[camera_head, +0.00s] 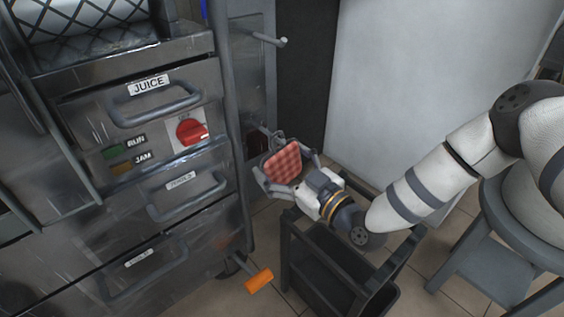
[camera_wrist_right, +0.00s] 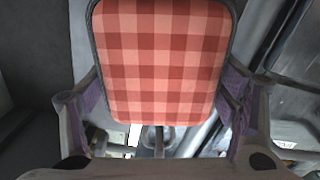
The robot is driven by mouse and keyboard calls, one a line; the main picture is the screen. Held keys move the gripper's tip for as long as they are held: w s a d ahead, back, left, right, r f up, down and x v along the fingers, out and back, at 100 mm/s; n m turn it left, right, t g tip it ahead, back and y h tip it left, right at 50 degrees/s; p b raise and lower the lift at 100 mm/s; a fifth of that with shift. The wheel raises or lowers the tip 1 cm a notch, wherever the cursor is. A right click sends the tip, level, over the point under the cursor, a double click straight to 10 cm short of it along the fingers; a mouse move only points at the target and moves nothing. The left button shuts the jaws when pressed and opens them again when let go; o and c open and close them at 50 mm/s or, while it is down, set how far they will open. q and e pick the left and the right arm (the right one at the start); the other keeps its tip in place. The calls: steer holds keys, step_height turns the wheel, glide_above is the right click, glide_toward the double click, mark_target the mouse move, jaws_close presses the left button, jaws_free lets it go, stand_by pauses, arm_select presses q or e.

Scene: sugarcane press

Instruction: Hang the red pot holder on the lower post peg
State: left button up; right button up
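The red checked pot holder (camera_head: 283,164) is between the two fingers of my right gripper (camera_head: 287,179), beside the post at the press's right side. In the right wrist view the pot holder (camera_wrist_right: 160,60) fills the upper middle, with a finger against each side edge. A light peg (camera_head: 283,41) sticks out to the right, high on the post. A small grey piece shows just above the pot holder; I cannot tell whether it is the lower peg or part of the gripper. My left gripper is out of view.
The steel press cabinet (camera_head: 150,215) with handled drawers and a red knob (camera_head: 191,132) fills the left. A dark open bin cart (camera_head: 338,262) stands under my right wrist. A grey stool (camera_head: 490,262) is at the right. An orange-ended lever (camera_head: 259,280) sticks out low.

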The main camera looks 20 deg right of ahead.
steer(key=shift+o, duration=0.9)
steer(key=shift+s, duration=0.15)
